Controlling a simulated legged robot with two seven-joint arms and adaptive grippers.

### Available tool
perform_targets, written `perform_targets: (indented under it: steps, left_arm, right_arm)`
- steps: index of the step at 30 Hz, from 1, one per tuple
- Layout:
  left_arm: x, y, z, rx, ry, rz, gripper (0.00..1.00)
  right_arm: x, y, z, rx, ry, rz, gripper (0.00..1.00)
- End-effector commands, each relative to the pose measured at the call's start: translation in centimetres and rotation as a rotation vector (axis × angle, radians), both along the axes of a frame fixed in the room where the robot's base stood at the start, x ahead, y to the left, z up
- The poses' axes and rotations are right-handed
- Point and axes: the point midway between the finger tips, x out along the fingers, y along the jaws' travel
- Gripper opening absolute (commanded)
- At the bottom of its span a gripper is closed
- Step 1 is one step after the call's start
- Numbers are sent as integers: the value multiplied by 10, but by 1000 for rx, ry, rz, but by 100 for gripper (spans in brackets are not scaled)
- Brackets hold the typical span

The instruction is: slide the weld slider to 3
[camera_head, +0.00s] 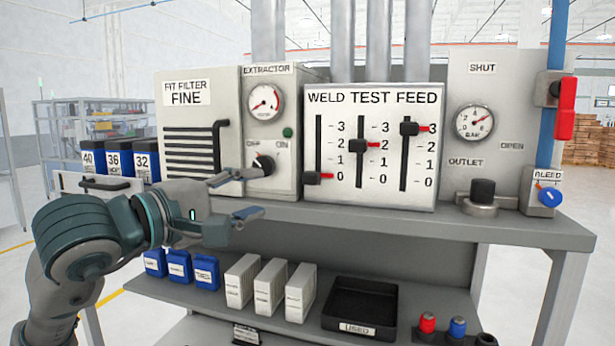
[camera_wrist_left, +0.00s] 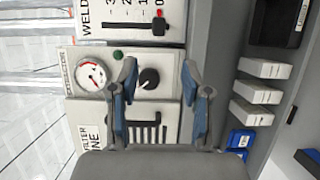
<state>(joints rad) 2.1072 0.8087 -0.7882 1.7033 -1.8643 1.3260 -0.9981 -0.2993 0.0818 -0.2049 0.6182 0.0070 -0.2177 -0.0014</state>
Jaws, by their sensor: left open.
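The weld slider (camera_head: 312,178) is the leftmost of three on the white WELD TEST FEED panel (camera_head: 375,192). Its black handle is at the bottom of its slot, at 0, with a red pointer beside it. It also shows at the top of the left wrist view (camera_wrist_left: 158,26). The test slider (camera_head: 358,146) is at 2 and the feed slider (camera_head: 409,129) is at 3. My left gripper (camera_head: 252,192) is open and empty, in front of the extractor box, left of and a little below the weld handle. In the wrist view its fingers (camera_wrist_left: 160,74) frame the extractor knob (camera_wrist_left: 149,79).
The extractor knob (camera_head: 263,165) is close to my upper finger. The shelf edge (camera_head: 400,226) runs below the panel. A filter box (camera_head: 200,120) stands left, a gauge box (camera_head: 482,125) right. Lower down are white boxes (camera_head: 270,287) and a black tray (camera_head: 360,306).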

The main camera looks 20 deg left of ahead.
Motion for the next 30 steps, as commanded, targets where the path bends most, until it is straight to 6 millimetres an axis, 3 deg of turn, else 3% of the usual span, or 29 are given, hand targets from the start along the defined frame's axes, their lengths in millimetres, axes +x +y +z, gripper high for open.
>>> perform_targets:
  steps: [9, 15, 21, 30]
  left_arm:
    - [70, -33, 2, 0, 2, -5, 48]
    - [105, -48, 2, -2, 1, -4, 48]
    - [121, -55, 1, -3, -1, -4, 48]
    - [124, -56, 0, -2, -1, -4, 48]
  right_arm:
    - [2, 0, 23, -2, -2, 1, 40]
    - [2, 1, 34, -2, -2, 0, 40]
    - [2, 1, 38, -1, -2, -1, 40]
    - [2, 1, 38, 0, -2, -1, 40]
